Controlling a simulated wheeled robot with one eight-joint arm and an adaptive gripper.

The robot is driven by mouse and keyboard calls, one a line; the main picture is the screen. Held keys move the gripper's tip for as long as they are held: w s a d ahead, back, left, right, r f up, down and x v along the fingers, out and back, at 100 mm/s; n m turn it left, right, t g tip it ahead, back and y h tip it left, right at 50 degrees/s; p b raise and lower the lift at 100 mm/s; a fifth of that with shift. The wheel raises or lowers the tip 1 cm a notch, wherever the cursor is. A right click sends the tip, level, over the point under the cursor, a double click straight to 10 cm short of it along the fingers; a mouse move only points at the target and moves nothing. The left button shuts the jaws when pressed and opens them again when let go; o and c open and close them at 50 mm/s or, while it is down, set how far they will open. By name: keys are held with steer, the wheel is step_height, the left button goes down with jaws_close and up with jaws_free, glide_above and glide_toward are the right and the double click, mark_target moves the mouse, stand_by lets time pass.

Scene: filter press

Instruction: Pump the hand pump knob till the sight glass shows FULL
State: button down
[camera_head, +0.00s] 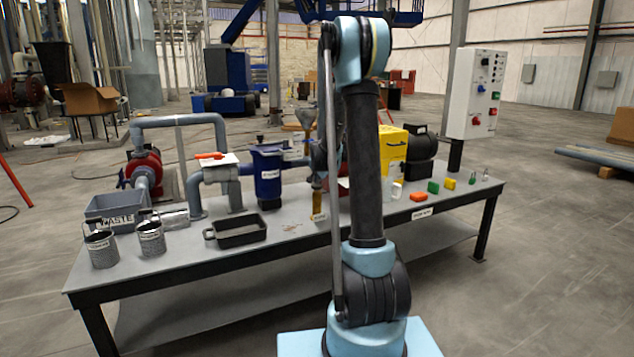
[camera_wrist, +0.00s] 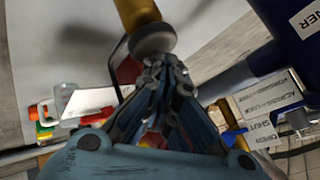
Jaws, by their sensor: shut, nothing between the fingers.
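In the wrist view, my gripper (camera_wrist: 168,68) is shut and empty. Its fingertips are at the grey rounded cap (camera_wrist: 152,40) on the end of an amber cylinder (camera_wrist: 138,12); I cannot tell whether they touch. In the head view an amber upright tube (camera_head: 318,203) stands on the bench beside my arm, with a small label at its foot. My arm hides most of the gripper there. I cannot make out the pump knob for certain, nor any reading on the sight glass.
The blue strainer housing (camera_head: 268,178) stands left of the amber tube, and a black tray (camera_head: 240,233) lies before it. A grey funnel (camera_head: 306,117) rises behind. Small coloured blocks lie at the right of the bench (camera_head: 460,205). A control box (camera_head: 474,95) stands behind that end.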

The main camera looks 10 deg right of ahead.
steer(key=shift+r, duration=2.25)
steer(key=shift+r, duration=2.5)
step_height(320, 180, up, 4)
steer(key=shift+f, duration=0.15)
glide_above(319, 185)
steer(key=shift+w+f, duration=0.15)
steer(key=shift+f, duration=2.1)
steer(key=shift+w+f, duration=0.1)
steer(key=shift+f, duration=2.1)
steer(key=shift+f, duration=0.25)
